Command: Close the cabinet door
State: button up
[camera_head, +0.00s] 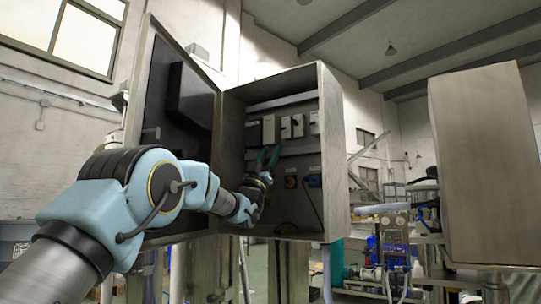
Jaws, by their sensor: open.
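A grey metal cabinet (335,150) stands open in the middle of the head view. Its door (145,75) is swung out to the left, hinged on the cabinet's left side, with its dark inner face showing. My arm reaches in from the lower left, across the lower part of the door. My gripper (268,157) is in front of the cabinet opening, its greenish fingers apart and pointing up. Nothing shows between the fingers. I cannot tell whether the gripper touches anything inside. My arm hides the lower part of the door.
A second grey cabinet (485,160) stands at the right. Behind lies equipment with blue parts (385,250). Open space lies between the two cabinets.

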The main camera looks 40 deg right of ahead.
aim_at(170, 92)
jog(key=k+j, duration=0.1)
jog(key=k, duration=0.4)
jog(key=k+j, duration=0.1)
jog(key=k, duration=0.4)
